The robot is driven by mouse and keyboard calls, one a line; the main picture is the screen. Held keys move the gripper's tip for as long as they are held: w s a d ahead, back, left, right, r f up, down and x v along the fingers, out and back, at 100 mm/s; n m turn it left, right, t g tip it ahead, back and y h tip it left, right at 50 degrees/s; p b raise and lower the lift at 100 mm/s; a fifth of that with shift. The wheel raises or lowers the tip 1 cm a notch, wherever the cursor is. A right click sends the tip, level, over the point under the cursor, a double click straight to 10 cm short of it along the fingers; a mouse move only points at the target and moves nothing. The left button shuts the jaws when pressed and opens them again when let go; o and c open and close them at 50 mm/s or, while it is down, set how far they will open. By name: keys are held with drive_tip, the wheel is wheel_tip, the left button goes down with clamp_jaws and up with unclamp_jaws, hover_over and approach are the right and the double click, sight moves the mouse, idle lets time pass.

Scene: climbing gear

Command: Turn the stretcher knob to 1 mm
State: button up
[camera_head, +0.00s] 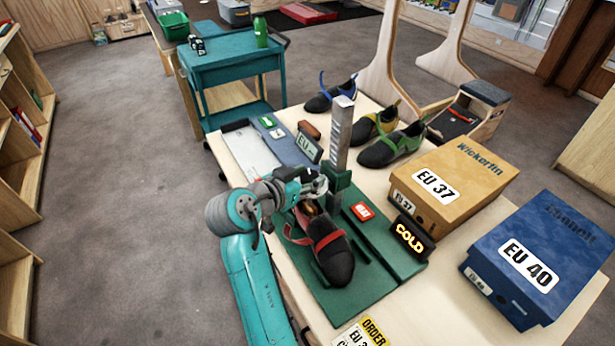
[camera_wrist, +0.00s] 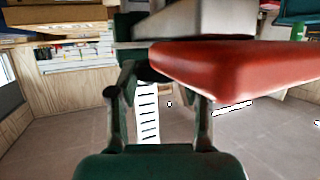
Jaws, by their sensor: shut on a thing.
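A climbing shoe (camera_head: 332,254), black with red straps, sits on the green stretcher base (camera_head: 385,262), toe toward the front. A grey upright post (camera_head: 342,135) stands behind it. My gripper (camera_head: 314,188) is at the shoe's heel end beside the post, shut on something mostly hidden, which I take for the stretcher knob. In the wrist view my gripper (camera_wrist: 160,92) has a dark piece between its fingers. A white scale strip (camera_wrist: 148,112) with black marks shows there, its reading not legible. A red wedge-shaped part (camera_wrist: 240,62) lies close above the right finger.
A lit "COLD" sign (camera_head: 410,237) and a red button box (camera_head: 362,211) are right of the shoe. A display (camera_head: 308,148) stands behind. Shoe boxes EU 37 (camera_head: 455,178) and EU 40 (camera_head: 545,250) fill the right side. Other shoes (camera_head: 393,146) stand at the back.

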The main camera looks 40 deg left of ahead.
drive_tip(key=m+h, duration=0.1)
drive_tip(key=h, duration=0.1)
drive_tip(key=m+g+h, duration=0.1)
drive_tip(key=m+h, duration=0.3)
drive_tip(key=shift+a+g, duration=0.3)
drive_tip(key=shift+a, duration=0.05)
drive_tip(key=shift+w+a+m+g+h, duration=0.1)
drive_tip(key=shift+w+m+g+h, duration=0.05)
drive_tip(key=shift+m+g+h, duration=1.85)
drive_tip(key=shift+f+m+h, duration=0.1)
drive_tip(key=shift+m+h, duration=0.2)
drive_tip(key=shift+m, duration=0.4)
drive_tip(key=o, duration=1.2)
drive_tip(key=shift+c, duration=0.2)
drive_tip(key=shift+n+t, duration=0.4)
drive_tip(key=shift+t, duration=0.1)
